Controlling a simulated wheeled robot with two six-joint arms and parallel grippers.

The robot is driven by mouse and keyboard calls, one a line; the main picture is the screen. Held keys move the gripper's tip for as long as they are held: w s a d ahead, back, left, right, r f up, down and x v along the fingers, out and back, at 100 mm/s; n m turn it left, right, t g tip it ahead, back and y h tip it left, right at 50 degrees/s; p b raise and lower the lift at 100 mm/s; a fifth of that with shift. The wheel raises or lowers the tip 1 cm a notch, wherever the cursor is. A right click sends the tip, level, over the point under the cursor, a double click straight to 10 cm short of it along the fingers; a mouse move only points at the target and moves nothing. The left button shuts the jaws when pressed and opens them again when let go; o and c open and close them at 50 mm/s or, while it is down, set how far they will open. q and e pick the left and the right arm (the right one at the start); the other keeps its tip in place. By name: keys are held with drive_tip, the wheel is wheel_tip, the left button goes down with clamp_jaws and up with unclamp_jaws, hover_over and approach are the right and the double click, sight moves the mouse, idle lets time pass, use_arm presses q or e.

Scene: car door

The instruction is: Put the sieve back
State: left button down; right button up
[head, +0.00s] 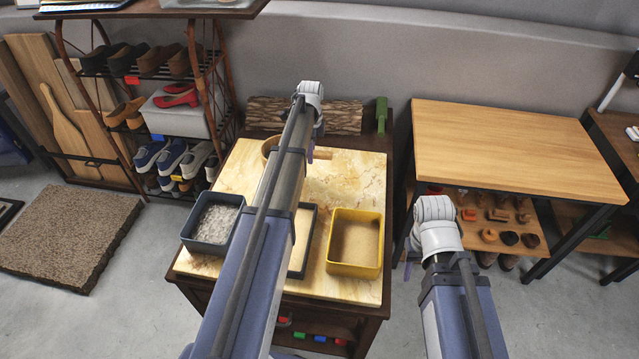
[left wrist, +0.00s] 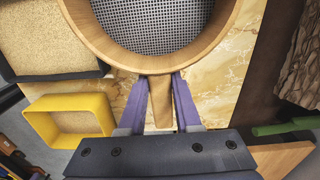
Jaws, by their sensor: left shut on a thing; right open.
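The sieve, a round wooden rim with a grey mesh, shows at the top of the left wrist view (left wrist: 160,58). In the head view the sieve (head: 267,146) is partly hidden by my left arm, over the back of the marble-topped table. My left gripper (left wrist: 158,88) is shut on the sieve's wooden handle, a purple finger on each side. In the head view my left gripper (head: 311,153) is mostly hidden by its own arm. I cannot tell whether the sieve touches the table. My right gripper (head: 408,268) is open beside the table's right edge, mostly hidden by its wrist.
The marble table (head: 355,180) holds a dark bin of grey-white material (head: 216,222), a yellow box (head: 355,243) and a dark-rimmed tray (head: 304,262) partly behind my arm. A log (head: 340,115) and a green object (head: 381,113) are at the back. A wooden table (head: 510,150) stands right.

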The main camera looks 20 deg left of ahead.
use_arm(q)
drive_tip(key=shift+w+d+f, duration=0.35)
drive_tip(key=shift+w+d, duration=0.1)
drive_tip(key=shift+w, duration=0.2)
wheel_tip(320, 180, down, 6)
drive_tip(key=b, duration=0.6)
drive_tip(key=shift+f+b, duration=0.15)
drive_tip(key=shift+b, duration=0.15)
use_arm(e)
wheel_tip(320, 180, down, 7)
drive_tip(key=d, duration=0.1)
drive_tip(key=shift+w, duration=0.25)
drive_tip(key=shift+f, duration=0.1)
use_arm(q)
wheel_tip(320, 180, down, 4)
drive_tip(key=b, duration=0.3)
drive_tip(key=shift+b, duration=0.3)
use_arm(e)
wheel_tip(320, 180, down, 4)
drive_tip(key=shift+r, duration=0.25)
use_arm(q)
drive_tip(key=c, duration=0.6)
unclamp_jaws()
use_arm(e)
drive_tip(key=shift+f, duration=0.15)
